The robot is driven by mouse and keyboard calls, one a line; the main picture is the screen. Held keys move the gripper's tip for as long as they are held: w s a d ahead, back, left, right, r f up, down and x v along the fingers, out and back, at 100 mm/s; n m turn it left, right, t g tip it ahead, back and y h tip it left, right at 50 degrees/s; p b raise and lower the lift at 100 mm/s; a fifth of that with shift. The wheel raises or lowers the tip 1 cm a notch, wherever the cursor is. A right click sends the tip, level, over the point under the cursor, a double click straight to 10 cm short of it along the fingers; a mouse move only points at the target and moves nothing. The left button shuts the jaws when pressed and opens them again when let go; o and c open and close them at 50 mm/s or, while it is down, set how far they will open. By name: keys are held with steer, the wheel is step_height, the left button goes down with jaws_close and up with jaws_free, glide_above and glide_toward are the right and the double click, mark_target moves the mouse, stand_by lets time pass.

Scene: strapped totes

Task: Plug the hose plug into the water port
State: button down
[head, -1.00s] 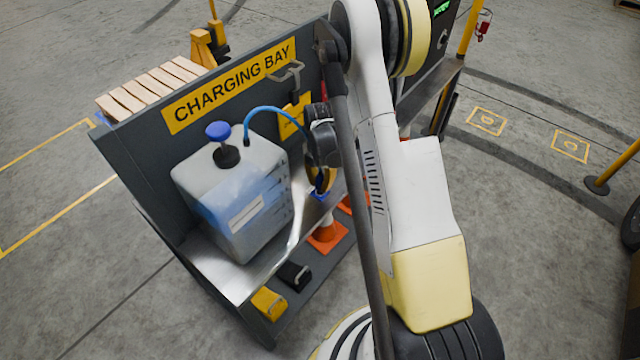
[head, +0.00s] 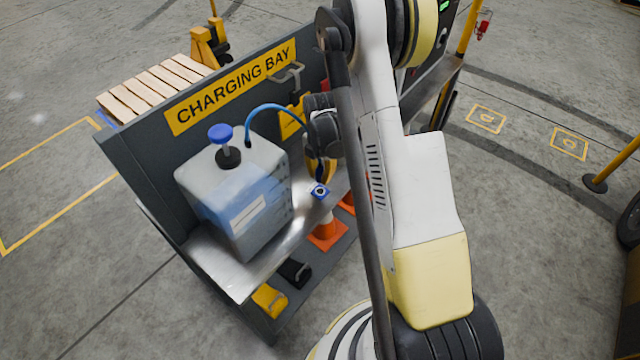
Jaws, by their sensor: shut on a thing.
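A grey-white water tank (head: 235,195) with a blue pump cap stands on the metal shelf of the charging bay. A blue hose (head: 268,108) arches from the tank top to my dark wrist and passes out of sight there. My gripper (head: 321,168) is only partly visible, pointing down beside the tank's right side. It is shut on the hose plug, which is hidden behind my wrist. I cannot tell whether plug and port touch.
The dark back panel with the CHARGING BAY sign (head: 232,88) rises behind the tank. Yellow (head: 269,300) and black (head: 294,272) items lie on the lower shelf. Open floor lies in front.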

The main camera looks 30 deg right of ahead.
mark_target(320, 162)
steer(key=shift+r+p, duration=1.6)
steer(key=shift+r, duration=1.35)
